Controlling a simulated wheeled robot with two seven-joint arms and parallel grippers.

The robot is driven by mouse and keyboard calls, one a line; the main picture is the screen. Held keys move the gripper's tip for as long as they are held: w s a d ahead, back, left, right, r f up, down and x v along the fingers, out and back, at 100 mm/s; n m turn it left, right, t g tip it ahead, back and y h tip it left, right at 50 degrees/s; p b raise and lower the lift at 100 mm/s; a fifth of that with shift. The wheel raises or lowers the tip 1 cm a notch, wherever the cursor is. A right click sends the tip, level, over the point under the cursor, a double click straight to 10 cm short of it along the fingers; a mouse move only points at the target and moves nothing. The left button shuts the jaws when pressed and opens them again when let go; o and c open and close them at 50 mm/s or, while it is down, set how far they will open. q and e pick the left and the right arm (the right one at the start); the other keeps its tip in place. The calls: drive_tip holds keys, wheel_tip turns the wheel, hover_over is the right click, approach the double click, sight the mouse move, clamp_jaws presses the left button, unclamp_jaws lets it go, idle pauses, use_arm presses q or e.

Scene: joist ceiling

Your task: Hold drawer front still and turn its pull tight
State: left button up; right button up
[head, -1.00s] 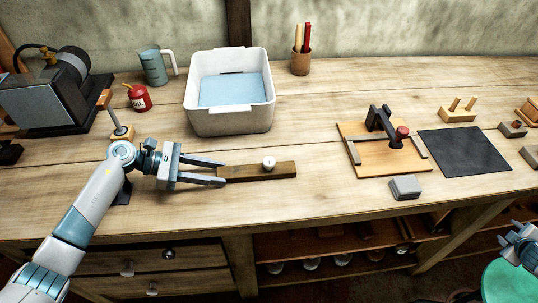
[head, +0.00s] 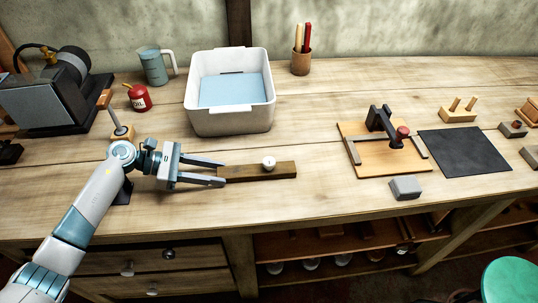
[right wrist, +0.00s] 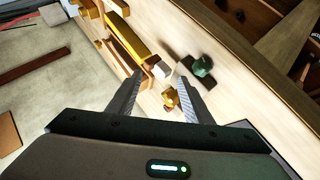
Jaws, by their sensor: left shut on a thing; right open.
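The drawer front (head: 250,174) is a dark brown wooden bar lying on the bench left of the middle. Its pull (head: 269,162), a small round white knob, stands near the bar's right end. I cannot see whether a gap is left under the knob. My left gripper (head: 222,174) is shut on the left end of the drawer front. My right gripper (right wrist: 160,76) is out of the head view; in the right wrist view its fingers are apart. It is away from the drawer front, which does not show in that view.
A white bin (head: 232,122) stands behind the drawer front. A wooden jig board (head: 385,165) with a clamp, a grey block (head: 405,188) and a black mat (head: 464,152) lie to the right. A green stool (head: 510,281) is at lower right. Bench between bar and jig is clear.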

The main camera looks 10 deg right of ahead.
drive_tip(key=w+a+r+t+y, duration=0.25)
drive_tip(key=w+a+r, duration=0.25)
drive_tip(key=r, duration=0.4)
drive_tip(key=w+a+r+t+y, duration=0.2)
drive_tip(key=w+a+r+t, duration=0.25)
drive_tip(key=r, duration=0.55)
drive_tip(key=w+a+r+t+y, duration=0.25)
drive_tip(key=w+a+r, duration=0.35)
drive_tip(key=r, duration=0.3)
drive_tip(key=w+a+f+n+g+y, duration=0.25)
drive_tip(key=a+n+y, duration=0.25)
drive_tip(key=a+n, duration=0.75)
drive_tip(key=w+a+f+n+g+y, duration=0.1)
drive_tip(key=a+f+n+g+y, duration=0.45)
drive_tip(key=a, duration=1.15)
drive_tip(key=w+a+f+n+y, duration=0.2)
drive_tip(key=a+n+y, duration=0.4)
drive_tip(key=a+n, duration=0.75)
drive_tip(key=s+a+f+m+g+h, duration=0.3)
drive_tip(key=a+m+h, duration=0.2)
drive_tip(key=a+m, duration=0.5)
drive_tip(key=s+a+f+m+g+h, duration=0.3)
drive_tip(key=a+m+h, duration=0.3)
drive_tip(key=a+m, duration=0.4)
drive_tip(key=s+a+f+m+g+h, duration=0.3)
drive_tip(key=a+m+h, duration=0.2)
drive_tip(key=a+m, duration=0.5)
drive_tip(key=shift+s+a, duration=0.3)
drive_tip(key=shift+a, duration=0.3)
